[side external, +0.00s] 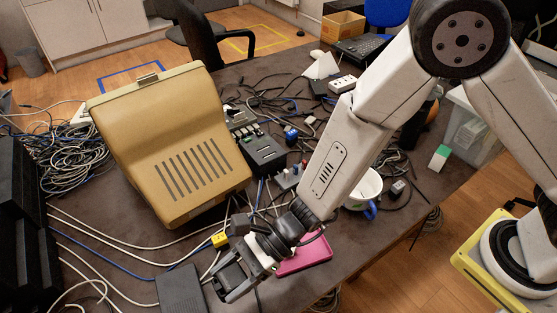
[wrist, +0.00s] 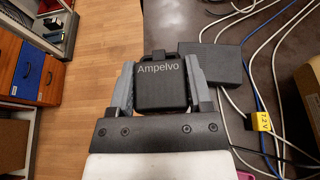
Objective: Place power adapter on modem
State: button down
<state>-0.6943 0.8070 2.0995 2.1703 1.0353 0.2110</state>
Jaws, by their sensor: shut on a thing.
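The power adapter (wrist: 162,88), a black block marked "Ampelvo", is clamped between the two fingers of my gripper (wrist: 161,70) in the wrist view. In the side view my gripper (side external: 228,278) hangs low near the table's front edge, with the dark adapter partly hidden between its fingers. A flat dark box, which looks like the modem (side external: 182,290), lies on the table just left of my gripper. It also shows in the wrist view (wrist: 214,63), beyond and right of the adapter. The adapter appears apart from it; the height gap is hard to tell.
A yellow block (side external: 219,240) marked "7.2 V", a pink tray (side external: 305,256) and a mug (side external: 364,190) are close to my arm. A large beige case (side external: 172,140) stands behind. White and blue cables cross the table around the modem.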

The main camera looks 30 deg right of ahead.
jog(key=shift+w+a+f, duration=4.65)
jog(key=shift+a+f, duration=0.05)
jog(key=shift+a, duration=0.05)
jog(key=shift+w+f, duration=0.1)
jog(key=shift+f, duration=0.05)
jog(key=shift+a+f, duration=0.1)
jog(key=shift+f, duration=1.5)
jog(key=shift+f, duration=0.1)
grip_release()
